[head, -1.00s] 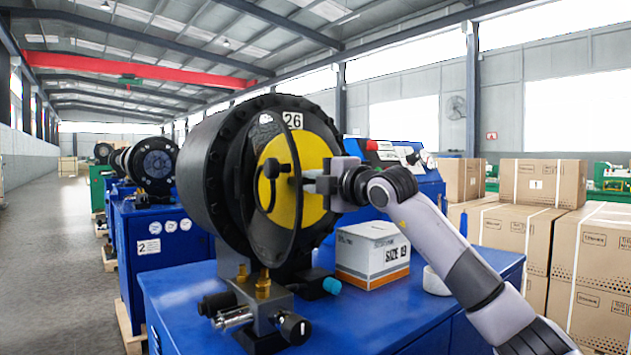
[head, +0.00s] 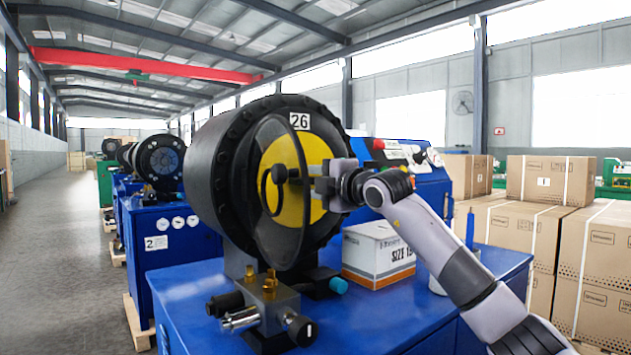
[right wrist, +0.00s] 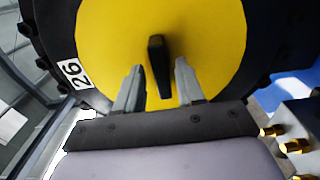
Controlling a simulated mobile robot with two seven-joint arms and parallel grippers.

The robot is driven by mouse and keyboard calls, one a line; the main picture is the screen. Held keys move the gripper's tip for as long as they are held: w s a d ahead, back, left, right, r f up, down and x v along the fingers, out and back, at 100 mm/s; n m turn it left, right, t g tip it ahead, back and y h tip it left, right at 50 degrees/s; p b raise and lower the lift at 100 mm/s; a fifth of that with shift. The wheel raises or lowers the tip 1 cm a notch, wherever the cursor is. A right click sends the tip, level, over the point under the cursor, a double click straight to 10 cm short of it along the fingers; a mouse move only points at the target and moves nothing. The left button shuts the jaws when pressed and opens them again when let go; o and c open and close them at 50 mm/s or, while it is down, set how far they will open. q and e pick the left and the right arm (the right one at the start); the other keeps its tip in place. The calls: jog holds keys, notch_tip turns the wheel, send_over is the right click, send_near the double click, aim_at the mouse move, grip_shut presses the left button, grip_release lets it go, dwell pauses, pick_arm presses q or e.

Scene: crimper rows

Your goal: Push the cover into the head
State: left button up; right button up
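The crimper head (head: 225,165) is a large black ribbed drum marked 26, on a blue cabinet. A round yellow face (head: 318,150), which looks like the cover, sits inside its black ring; it fills the top of the right wrist view (right wrist: 215,40). A black bar handle (right wrist: 158,65) stands out from its middle. My right gripper (right wrist: 158,78) is in front of the face, one finger on each side of the handle, with small gaps showing. In the head view the right gripper (head: 322,184) points left at the face. How deep the cover sits is unclear. My left gripper is not in view.
A white SIZE box (head: 379,253) stands on the blue cabinet top (head: 400,310) behind my arm. A fitting block with brass parts (head: 268,305) is below the head. Cartons (head: 510,235) are stacked at right. More crimpers (head: 158,165) stand in a row at left beside open floor.

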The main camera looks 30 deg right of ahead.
jog(key=shift+f, duration=0.1)
jog(key=shift+s, duration=0.25)
jog(key=s+b, duration=0.1)
jog(key=s, duration=0.5)
jog(key=shift+s+d+b, duration=0.25)
jog(key=shift+s+b, duration=0.1)
jog(key=shift+b, duration=0.05)
dwell(0.4)
